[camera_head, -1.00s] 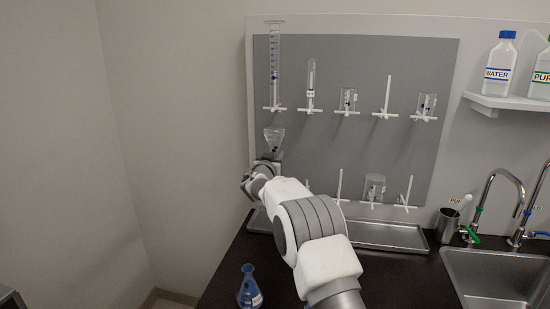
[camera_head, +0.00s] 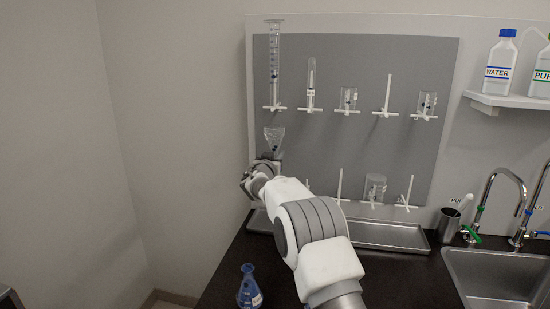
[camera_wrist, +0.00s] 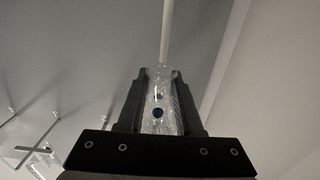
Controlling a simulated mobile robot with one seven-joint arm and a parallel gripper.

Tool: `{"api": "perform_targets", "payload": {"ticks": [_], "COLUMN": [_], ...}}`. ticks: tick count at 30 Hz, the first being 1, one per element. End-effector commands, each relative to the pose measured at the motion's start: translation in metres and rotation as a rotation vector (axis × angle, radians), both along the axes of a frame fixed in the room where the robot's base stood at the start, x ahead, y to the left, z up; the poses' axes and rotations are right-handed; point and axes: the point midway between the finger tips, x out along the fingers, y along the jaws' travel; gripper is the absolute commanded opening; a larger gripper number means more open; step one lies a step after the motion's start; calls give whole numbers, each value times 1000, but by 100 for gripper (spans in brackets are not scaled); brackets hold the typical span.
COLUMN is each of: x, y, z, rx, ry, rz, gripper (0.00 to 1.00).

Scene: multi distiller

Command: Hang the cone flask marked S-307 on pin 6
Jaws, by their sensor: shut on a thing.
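A clear cone flask (camera_head: 274,136) is upside down, wide base up, in front of the lower left of the grey pegboard (camera_head: 345,140). My gripper (camera_head: 270,158) is shut on it from below. No S-307 mark or pin number is readable. My arm hides part of the lower pin row.
A measuring cylinder (camera_head: 275,65), a tube (camera_head: 311,85) and two beakers hang on upper pins; one upper pin (camera_head: 388,92) is bare. Another beaker (camera_head: 375,188) hangs below. A blue flask (camera_head: 249,288) stands on the dark counter. A tray (camera_head: 390,236) lies under the board; the sink (camera_head: 500,275) is right.

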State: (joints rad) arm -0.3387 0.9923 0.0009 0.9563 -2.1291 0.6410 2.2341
Motion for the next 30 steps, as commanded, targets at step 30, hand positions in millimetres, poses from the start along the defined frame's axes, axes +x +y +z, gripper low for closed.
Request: {"api": "perform_targets", "payload": {"ticks": [30], "x": [0], "y": [0], "z": [-5], "rx": [0], "ry": [0], "rz": [1], "gripper": [0]}}
